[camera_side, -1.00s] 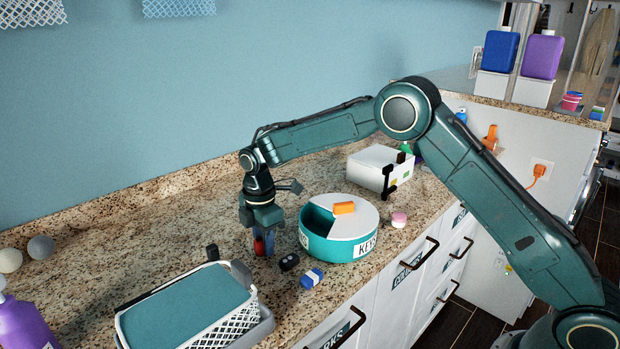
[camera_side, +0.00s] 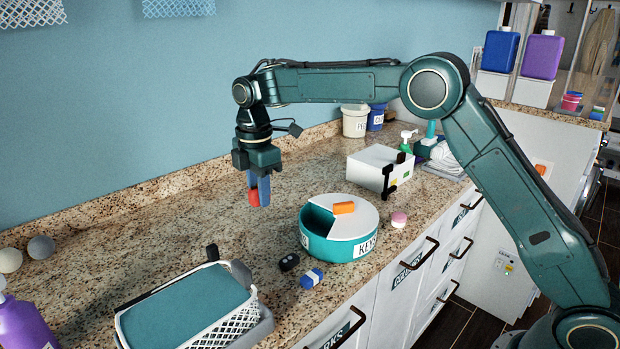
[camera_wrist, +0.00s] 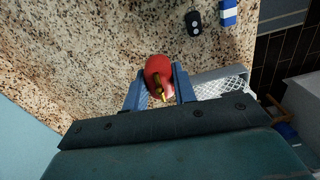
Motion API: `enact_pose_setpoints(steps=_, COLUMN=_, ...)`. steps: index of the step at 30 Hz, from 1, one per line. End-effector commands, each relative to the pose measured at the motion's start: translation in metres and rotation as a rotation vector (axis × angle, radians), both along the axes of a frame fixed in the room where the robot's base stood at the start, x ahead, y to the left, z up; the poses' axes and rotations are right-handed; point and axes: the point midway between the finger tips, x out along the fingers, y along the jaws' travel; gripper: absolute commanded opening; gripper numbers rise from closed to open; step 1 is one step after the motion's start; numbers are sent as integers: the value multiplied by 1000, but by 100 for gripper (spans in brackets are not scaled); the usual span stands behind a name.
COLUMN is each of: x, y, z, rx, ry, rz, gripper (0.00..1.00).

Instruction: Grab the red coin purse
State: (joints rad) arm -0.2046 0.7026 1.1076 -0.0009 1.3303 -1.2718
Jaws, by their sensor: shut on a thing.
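The red coin purse (camera_side: 254,197) is held between the blue fingers of my gripper (camera_side: 259,192), well above the granite counter. In the side view one finger hides part of the purse. In the wrist view the purse (camera_wrist: 158,76) shows as a rounded red shape with a small gold-coloured part, between the two fingertips of my gripper (camera_wrist: 159,88). My gripper is shut on it and points down.
A round teal container labelled KEYS (camera_side: 328,250) has a white lid with an orange block (camera_side: 344,208) on it. A black key fob (camera_side: 289,262) and a blue-white block (camera_side: 312,278) lie nearby. The counter's back left is clear.

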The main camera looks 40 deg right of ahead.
Motion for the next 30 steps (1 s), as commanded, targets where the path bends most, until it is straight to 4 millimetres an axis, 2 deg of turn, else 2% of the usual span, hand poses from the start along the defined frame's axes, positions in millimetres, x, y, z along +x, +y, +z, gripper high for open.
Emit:
enact_pose_setpoints(steps=1, x=1, y=0, z=12, rx=1, ry=-4, rz=0, gripper=4)
enact_pose_setpoints(steps=6, x=1, y=0, z=42, rx=1, ry=-3, rz=0, gripper=4)
enact_pose_setpoints(steps=12, x=0, y=0, z=61, rx=0, ry=0, rz=0, gripper=4)
enact_pose_setpoints(steps=18, x=0, y=0, z=69, rx=0, ry=1, rz=0, gripper=4)
enact_pose_setpoints(steps=30, x=0, y=0, z=70, rx=0, ry=1, rz=0, gripper=4)
